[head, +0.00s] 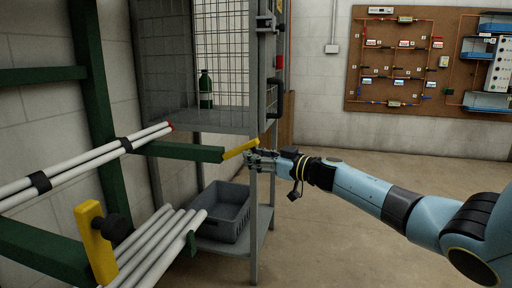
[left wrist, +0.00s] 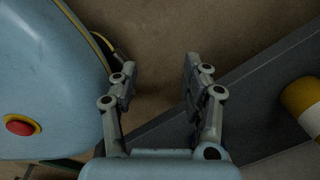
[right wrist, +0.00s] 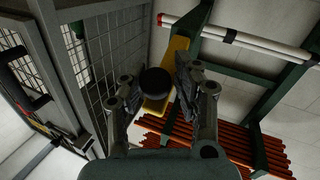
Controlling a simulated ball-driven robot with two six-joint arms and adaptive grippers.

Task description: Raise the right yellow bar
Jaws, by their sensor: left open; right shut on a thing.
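The right yellow bar (head: 239,149) is at the end of a green rack arm in the head view. It lies close to level there, its right end tilted slightly up. In the right wrist view the bar (right wrist: 178,60) runs behind a round black knob (right wrist: 154,81). My right gripper (head: 256,160) is at the bar, its fingers closed around the knob. The left yellow bar (head: 97,240) stands upright on a nearer green arm, with its own black knob (head: 117,228). My left gripper (left wrist: 160,78) is open and empty in the left wrist view, and is out of the head view.
White pipes (head: 95,164) lie on the upper rack, with more below. A grey crate (head: 221,212) sits on the lower shelf of a mesh cage (head: 240,60) holding a green bottle (head: 206,90). The cage post stands close to my right gripper. The floor at right is clear.

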